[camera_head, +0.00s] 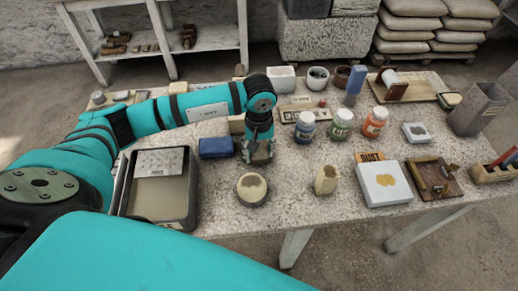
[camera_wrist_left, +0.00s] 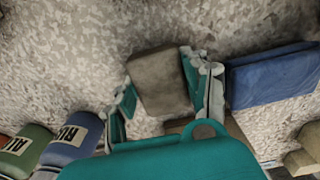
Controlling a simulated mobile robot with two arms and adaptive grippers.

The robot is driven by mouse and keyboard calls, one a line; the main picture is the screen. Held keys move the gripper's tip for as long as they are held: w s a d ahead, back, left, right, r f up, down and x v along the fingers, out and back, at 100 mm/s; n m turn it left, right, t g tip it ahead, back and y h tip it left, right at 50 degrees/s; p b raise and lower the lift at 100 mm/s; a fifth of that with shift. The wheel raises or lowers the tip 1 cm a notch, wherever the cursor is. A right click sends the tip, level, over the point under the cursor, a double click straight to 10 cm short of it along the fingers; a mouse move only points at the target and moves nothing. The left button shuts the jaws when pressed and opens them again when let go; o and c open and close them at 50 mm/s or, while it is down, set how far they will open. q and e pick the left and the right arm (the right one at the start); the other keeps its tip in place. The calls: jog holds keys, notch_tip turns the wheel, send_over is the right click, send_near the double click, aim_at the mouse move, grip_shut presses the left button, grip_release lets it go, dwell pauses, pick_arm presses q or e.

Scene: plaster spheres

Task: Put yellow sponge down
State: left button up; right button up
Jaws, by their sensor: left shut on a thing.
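My left gripper (camera_head: 258,150) is over the middle of the stone table. In the left wrist view its fingers (camera_wrist_left: 164,88) are on both sides of a grey-brown block (camera_wrist_left: 158,78) and shut on it. The block looks dull brown here, and I cannot tell from its colour that it is the yellow sponge. In the head view the fingers mostly hide it. I cannot tell whether the block touches the table (camera_head: 310,215). My right gripper is not in view.
A blue block (camera_head: 216,147) lies just left of the gripper, and a grey tray (camera_head: 127,190) is farther left. A round pot (camera_head: 252,189) and a tan piece (camera_head: 326,180) stand in front. Jars (camera_head: 305,128) stand to the right. Bare table lies between them.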

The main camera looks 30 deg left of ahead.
pick_arm(q)
jog(key=shift+f, duration=0.2)
jog(key=o, duration=0.7)
jog(key=shift+r, duration=0.1)
jog(key=o, duration=0.3)
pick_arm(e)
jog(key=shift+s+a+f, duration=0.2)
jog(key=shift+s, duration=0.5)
pick_arm(q)
jog(key=shift+r, duration=0.4)
notch_tip(320, 180, up, 12)
jog(key=b, duration=0.2)
jog(key=shift+f, duration=0.25)
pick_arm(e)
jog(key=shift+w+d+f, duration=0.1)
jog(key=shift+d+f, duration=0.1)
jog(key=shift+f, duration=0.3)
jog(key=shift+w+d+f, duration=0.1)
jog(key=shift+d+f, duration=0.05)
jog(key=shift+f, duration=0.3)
